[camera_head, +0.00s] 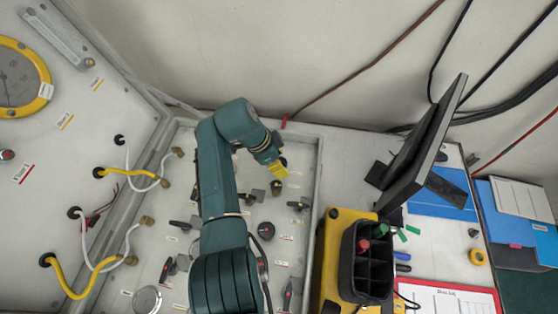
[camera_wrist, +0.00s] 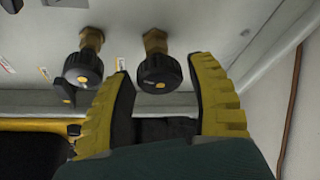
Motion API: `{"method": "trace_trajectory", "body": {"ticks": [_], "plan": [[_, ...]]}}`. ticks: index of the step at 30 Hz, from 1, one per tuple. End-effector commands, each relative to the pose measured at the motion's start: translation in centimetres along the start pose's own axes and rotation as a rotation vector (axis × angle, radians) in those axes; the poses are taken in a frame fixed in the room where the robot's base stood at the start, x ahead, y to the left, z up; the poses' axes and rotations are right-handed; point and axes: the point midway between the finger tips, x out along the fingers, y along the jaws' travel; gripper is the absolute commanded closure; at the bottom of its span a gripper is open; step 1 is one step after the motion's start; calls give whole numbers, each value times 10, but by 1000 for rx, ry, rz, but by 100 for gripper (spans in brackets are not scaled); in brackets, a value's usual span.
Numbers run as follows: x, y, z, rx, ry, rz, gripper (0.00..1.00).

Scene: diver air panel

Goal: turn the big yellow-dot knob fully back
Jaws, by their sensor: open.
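In the wrist view a round black knob (camera_wrist: 158,73) on a brass stem has a small yellowish dot on its face. It sits between the two yellow fingertips of my gripper (camera_wrist: 161,68), which is open. The knob appears free of both fingers; whether either touches it I cannot tell. In the head view my gripper (camera_head: 275,166) is over the upper right part of the flat valve panel (camera_head: 312,150). The knob there is largely hidden by my gripper, with a dark knob edge (camera_head: 283,161) showing beside it.
A brass-and-black valve (camera_head: 277,187) is close below my gripper. A yellow case (camera_head: 335,235) and a black monitor (camera_head: 425,150) stand to the right.

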Motion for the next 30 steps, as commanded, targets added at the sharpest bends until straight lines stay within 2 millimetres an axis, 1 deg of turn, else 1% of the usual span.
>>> {"method": "trace_trajectory", "body": {"ticks": [3, 8, 9, 11, 23, 30], "plan": [[0, 0, 0, 0, 0, 0, 44], [0, 0, 0, 0, 0, 0, 74], [0, 0, 0, 0, 0, 0, 82], [0, 0, 0, 0, 0, 0, 93], [-1, 0, 0, -15, 0, -5, 94], [-3, 1, -1, -102, 0, -40, 94]]}}
